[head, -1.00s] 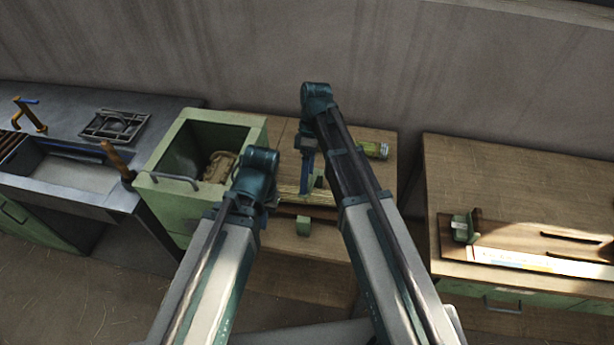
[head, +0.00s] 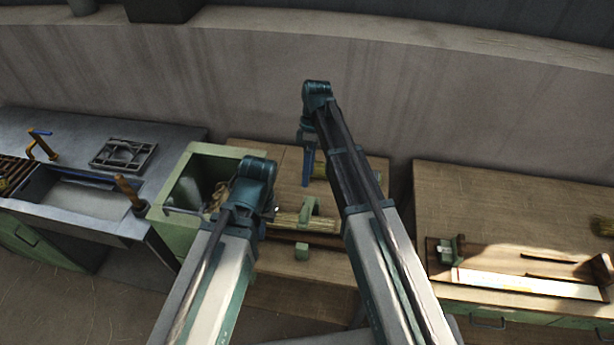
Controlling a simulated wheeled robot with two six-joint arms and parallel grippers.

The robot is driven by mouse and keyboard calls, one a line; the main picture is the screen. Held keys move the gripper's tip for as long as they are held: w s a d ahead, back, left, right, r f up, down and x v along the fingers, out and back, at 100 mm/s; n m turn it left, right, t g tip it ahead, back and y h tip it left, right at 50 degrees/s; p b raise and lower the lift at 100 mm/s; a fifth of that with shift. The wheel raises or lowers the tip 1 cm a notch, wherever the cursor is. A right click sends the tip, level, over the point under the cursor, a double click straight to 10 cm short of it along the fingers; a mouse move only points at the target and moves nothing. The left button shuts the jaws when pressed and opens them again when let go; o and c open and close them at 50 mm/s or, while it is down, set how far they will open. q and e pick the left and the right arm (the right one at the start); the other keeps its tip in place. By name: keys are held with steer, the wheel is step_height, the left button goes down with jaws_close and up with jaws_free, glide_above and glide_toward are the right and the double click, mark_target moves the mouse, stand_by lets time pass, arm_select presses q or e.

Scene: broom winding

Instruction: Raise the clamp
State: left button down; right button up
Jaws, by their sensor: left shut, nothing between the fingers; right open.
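A green clamp (head: 312,207) stands upright on the middle wooden bench, arched over a bundle of straw (head: 290,218). A small green block (head: 302,252) sits in front of it. My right gripper (head: 307,182) hangs down, open and empty, above the bench just behind the clamp in the picture. It looks apart from the clamp, though its height is hard to judge. My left gripper (head: 272,211) is shut and empty, mostly hidden by its own wrist, near the left end of the straw bundle.
An open green bin (head: 180,235) with something tan inside stands left of the bench. Further left is a metal sink counter (head: 75,212) with a wooden handle (head: 128,190). A separate wooden bench (head: 480,200) with a board fixture is at right. A wall is behind.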

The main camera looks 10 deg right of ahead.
arm_select(q)
steer(key=shift+r, duration=0.65)
arm_select(e)
steer(key=shift+w+d+r, duration=0.1)
steer(key=shift+w+r, duration=0.25)
steer(key=shift+r, duration=0.3)
